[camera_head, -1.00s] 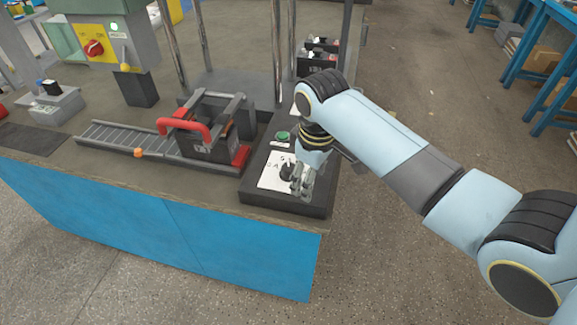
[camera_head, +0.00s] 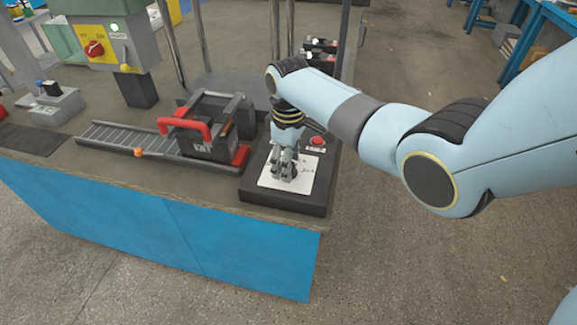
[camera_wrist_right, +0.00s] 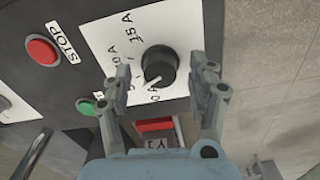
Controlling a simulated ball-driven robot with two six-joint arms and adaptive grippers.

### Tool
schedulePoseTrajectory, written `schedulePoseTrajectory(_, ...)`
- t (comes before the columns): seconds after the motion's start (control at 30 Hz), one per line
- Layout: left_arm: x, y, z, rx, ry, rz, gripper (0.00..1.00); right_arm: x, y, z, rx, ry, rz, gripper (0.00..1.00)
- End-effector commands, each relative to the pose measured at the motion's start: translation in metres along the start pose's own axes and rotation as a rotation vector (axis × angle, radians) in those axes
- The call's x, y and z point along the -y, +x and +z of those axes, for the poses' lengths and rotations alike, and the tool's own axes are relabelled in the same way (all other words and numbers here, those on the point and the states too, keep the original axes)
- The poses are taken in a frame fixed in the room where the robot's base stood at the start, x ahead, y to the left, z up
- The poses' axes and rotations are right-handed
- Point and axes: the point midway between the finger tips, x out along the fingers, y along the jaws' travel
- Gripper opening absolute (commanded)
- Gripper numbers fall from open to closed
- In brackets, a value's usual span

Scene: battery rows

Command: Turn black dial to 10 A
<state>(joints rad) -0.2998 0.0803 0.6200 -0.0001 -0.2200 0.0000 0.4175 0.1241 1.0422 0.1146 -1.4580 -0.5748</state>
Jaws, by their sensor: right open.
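The black dial (camera_wrist_right: 160,65) is a round knob with a white pointer line on a white label plate (camera_wrist_right: 118,28). Its pointer faces down-left in the right wrist view, towards a partly hidden mark. A "15 A" mark shows above the dial. My right gripper (camera_wrist_right: 162,72) is open, with one finger on each side of the dial; I cannot tell if they touch it. In the head view, my right gripper (camera_head: 284,170) points down over the plate and hides the dial. My left gripper is not in view.
The dial's dark box (camera_head: 282,202) stands at the bench corner. A red STOP button (camera_wrist_right: 42,50) and a green button (camera_wrist_right: 85,106) are beside the plate. A battery carrier with a red handle (camera_head: 186,127) stands just left. Open floor lies right of the bench.

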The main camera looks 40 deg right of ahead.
Motion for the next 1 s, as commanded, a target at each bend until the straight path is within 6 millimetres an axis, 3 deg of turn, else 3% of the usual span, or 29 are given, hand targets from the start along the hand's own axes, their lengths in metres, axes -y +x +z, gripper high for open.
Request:
schedulePoseTrajectory(0.13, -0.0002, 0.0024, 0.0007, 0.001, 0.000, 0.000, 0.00, 0.0004, 0.0103, 0.0002, 0.000, 0.000, 0.000, 0.59)
schedulePoseTrajectory(0.4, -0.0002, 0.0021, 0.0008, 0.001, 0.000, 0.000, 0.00, 0.0004, 0.0109, 0.0002, 0.000, 0.000, 0.000, 0.59)
schedulePoseTrajectory(0.8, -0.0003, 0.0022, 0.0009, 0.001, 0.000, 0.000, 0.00, 0.0004, 0.0108, 0.0003, 0.000, 0.000, 0.000, 0.07)
schedulePoseTrajectory(1.0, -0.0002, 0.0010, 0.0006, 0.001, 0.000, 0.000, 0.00, 0.0005, 0.0104, 0.0003, 0.001, 0.010, 0.000, 0.04)
